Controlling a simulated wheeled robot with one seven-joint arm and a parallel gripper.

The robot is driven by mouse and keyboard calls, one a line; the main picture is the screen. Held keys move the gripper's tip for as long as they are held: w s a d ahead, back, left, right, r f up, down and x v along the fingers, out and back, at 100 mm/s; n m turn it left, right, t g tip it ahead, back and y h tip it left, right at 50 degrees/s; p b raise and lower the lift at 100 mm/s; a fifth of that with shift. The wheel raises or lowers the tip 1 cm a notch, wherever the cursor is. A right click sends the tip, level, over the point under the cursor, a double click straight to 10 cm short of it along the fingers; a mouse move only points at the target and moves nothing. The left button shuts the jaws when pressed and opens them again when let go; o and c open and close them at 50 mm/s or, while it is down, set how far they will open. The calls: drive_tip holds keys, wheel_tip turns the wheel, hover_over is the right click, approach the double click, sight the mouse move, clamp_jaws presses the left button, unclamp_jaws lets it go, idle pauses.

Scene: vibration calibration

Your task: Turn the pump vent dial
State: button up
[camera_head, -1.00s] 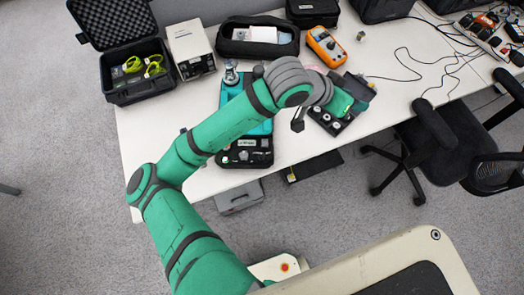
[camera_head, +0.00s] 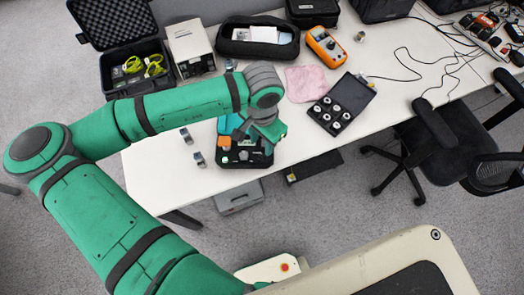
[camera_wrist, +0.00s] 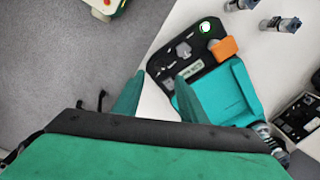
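The pump is a teal unit with a black front panel (camera_head: 245,157), on the table's near edge. In the wrist view its teal body (camera_wrist: 222,92) and panel (camera_wrist: 172,66) show at right of centre. The panel carries a grey fitting (camera_wrist: 183,50), an orange block (camera_wrist: 223,48) and a bright round spot with a green rim (camera_wrist: 206,27). I cannot tell which part is the vent dial. My gripper (camera_wrist: 160,78) is open and empty, one finger near the panel's edge. In the head view my gripper (camera_head: 263,130) is over the pump and hides part of it.
Two small metal fittings (camera_head: 187,135) (camera_head: 199,159) stand left of the pump. An open black case with white-topped pieces (camera_head: 345,103) and a pink cloth (camera_head: 306,83) lie to the right. A beige box (camera_head: 191,47) and an orange multimeter (camera_head: 326,46) stand behind.

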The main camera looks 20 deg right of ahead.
sight(262, 155)
wheel_tip(262, 155, down, 8)
drive_tip(key=shift+r, duration=0.1)
idle(0.4)
clamp_jaws()
